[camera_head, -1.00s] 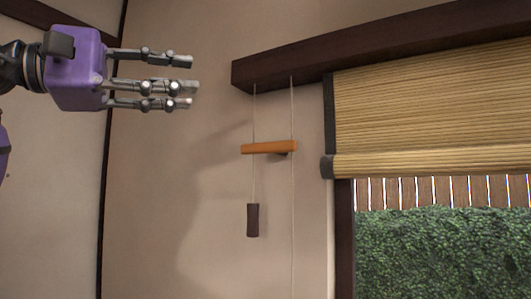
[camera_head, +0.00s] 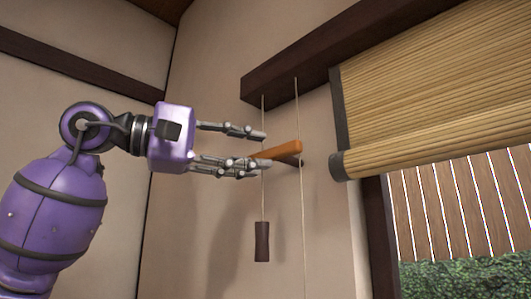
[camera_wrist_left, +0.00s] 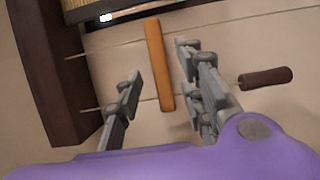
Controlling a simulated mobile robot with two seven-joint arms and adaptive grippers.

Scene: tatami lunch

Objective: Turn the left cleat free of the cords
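The cleat is an orange wooden bar (camera_head: 285,149) on the wall, beneath the dark beam. It also shows in the left wrist view (camera_wrist_left: 157,65). Two thin pale cords (camera_head: 301,205) hang from the beam past it; one ends in a dark brown pull (camera_head: 262,242), also visible in the wrist view (camera_wrist_left: 266,78). My left gripper (camera_head: 262,150) is open at the cleat's left end. In the wrist view the bar lies between its spread fingers, with gaps on both sides. The fingers partly hide the cleat's left end in the head view. My right gripper is out of view.
The dark wooden beam (camera_head: 290,85) runs above the cleat. A rolled bamboo blind (camera_head: 430,90) and a window with a slatted fence (camera_head: 450,205) stand to the right. The wall below the cleat is bare apart from the cords.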

